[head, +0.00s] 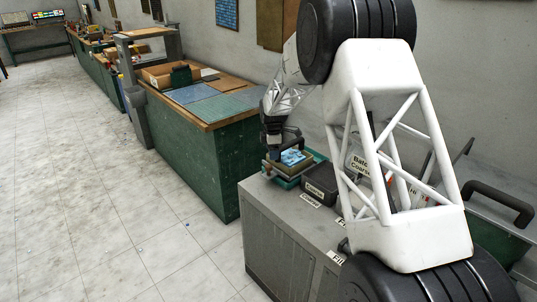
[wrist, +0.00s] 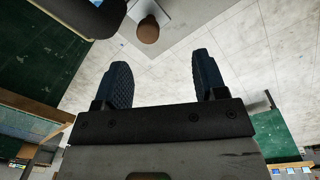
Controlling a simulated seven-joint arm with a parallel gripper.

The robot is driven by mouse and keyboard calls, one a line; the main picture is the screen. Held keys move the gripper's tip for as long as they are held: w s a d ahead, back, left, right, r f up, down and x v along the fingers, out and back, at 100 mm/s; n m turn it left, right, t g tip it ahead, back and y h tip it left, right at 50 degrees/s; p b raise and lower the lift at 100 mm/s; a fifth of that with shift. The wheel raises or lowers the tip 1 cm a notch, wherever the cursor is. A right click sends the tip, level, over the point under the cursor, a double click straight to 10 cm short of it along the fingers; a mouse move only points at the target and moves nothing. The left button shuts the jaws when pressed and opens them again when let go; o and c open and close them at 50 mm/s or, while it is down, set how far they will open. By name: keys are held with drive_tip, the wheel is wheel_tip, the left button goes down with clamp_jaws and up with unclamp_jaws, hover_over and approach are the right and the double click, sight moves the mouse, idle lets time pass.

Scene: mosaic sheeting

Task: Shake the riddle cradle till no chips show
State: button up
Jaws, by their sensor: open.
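A wooden-framed tray on a teal base, which looks like the riddle cradle (head: 283,178), sits on the grey cabinet in the head view. Blue and white chips (head: 293,157) show inside its frame. A dark curved part, perhaps its handle, rises behind it. My gripper (head: 273,138) appears small and dark at the cradle's back left, partly merging with it; I cannot tell whether they touch. In the wrist view, my gripper (wrist: 161,78) is open, its two dark ribbed fingers apart with nothing between them.
A black labelled box (head: 320,183) stands right of the cradle on the grey cabinet (head: 290,235). A green bench (head: 225,150) with mats stands beyond a gap. In the wrist view, a brown round knob (wrist: 148,30) and a black rounded part (wrist: 92,14) lie past the fingers.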

sight(269, 166)
drive_tip(key=shift+w+a+f+n, duration=0.25)
drive_tip(key=shift+w+a+f, duration=0.2)
drive_tip(key=shift+f, duration=0.3)
drive_tip(key=shift+w+a+f+n, duration=0.25)
drive_tip(key=shift+w+a+f, duration=0.2)
drive_tip(key=shift+f, duration=0.25)
drive_tip(key=shift+w+f, duration=0.15)
drive_tip(key=shift+f, duration=3.7)
drive_tip(key=shift+w+d, duration=0.1)
clamp_jaws()
